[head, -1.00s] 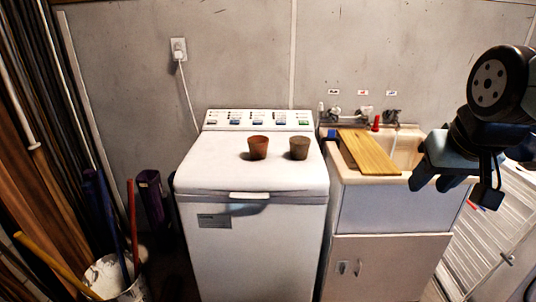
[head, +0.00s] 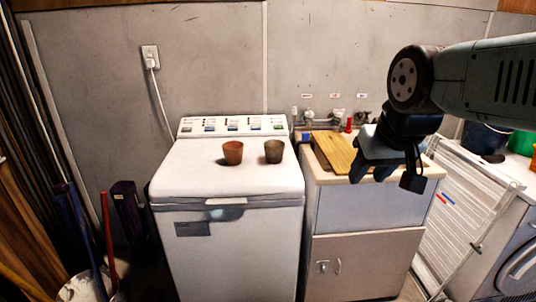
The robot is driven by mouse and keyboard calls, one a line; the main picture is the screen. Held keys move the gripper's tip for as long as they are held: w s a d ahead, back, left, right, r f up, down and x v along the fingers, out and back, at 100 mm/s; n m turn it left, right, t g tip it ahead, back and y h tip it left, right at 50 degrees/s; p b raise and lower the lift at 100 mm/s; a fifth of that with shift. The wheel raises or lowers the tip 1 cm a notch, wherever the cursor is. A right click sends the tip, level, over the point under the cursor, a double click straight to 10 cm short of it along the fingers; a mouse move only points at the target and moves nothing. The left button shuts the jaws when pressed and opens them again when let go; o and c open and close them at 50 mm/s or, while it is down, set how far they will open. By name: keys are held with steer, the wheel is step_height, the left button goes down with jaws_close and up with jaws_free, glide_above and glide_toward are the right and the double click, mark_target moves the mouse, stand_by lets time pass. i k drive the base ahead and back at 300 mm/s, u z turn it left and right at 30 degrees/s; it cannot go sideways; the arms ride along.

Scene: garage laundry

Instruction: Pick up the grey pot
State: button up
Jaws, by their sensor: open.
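The grey pot (head: 274,152) stands upright on the white washing machine lid (head: 225,180), toward its right side. It looks dark grey-brown. A reddish-brown pot (head: 233,153) stands just to its left, with a small gap between them. My gripper (head: 372,175) is open and empty. It hangs at the right, in front of the sink cabinet, well to the right of the grey pot and apart from it.
A wooden board (head: 334,150) lies across the sink beside the machine. Taps and a red bottle (head: 348,125) stand behind it. A white folded rack (head: 462,205) leans at the right. The front of the machine lid is clear.

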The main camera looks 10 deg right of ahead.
mark_target(274, 149)
steer(key=i, duration=0.95)
steer(key=z, duration=0.05)
